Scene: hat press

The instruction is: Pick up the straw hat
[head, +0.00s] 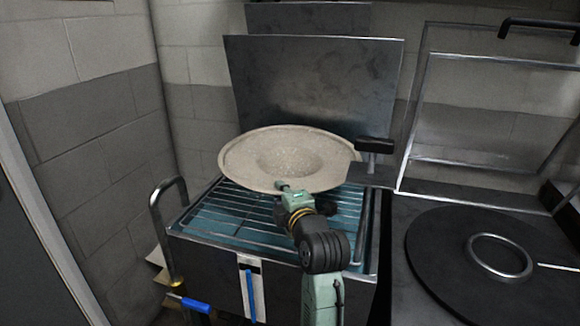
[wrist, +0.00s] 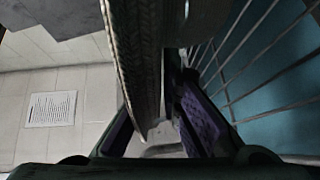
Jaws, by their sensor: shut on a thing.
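The straw hat (head: 285,155) is pale beige with a wide round brim and a sunken middle. In the head view it is above the wire rack, slightly tilted, with its near brim at my gripper (head: 284,188). In the wrist view the woven brim of the hat (wrist: 138,55) runs edge-on between the two fingers of my gripper (wrist: 160,120). The gripper is shut on this brim. The fingertips are partly hidden by the hat, and I cannot tell whether the hat still touches the rack.
The wire rack (head: 225,226) covers a blue-bottomed steel basin. A metal panel (head: 310,88) stands behind the hat, and a black-handled lever (head: 374,146) is close to its right. A black disc with a metal ring (head: 470,262) lies at right. Block walls close off the left and back.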

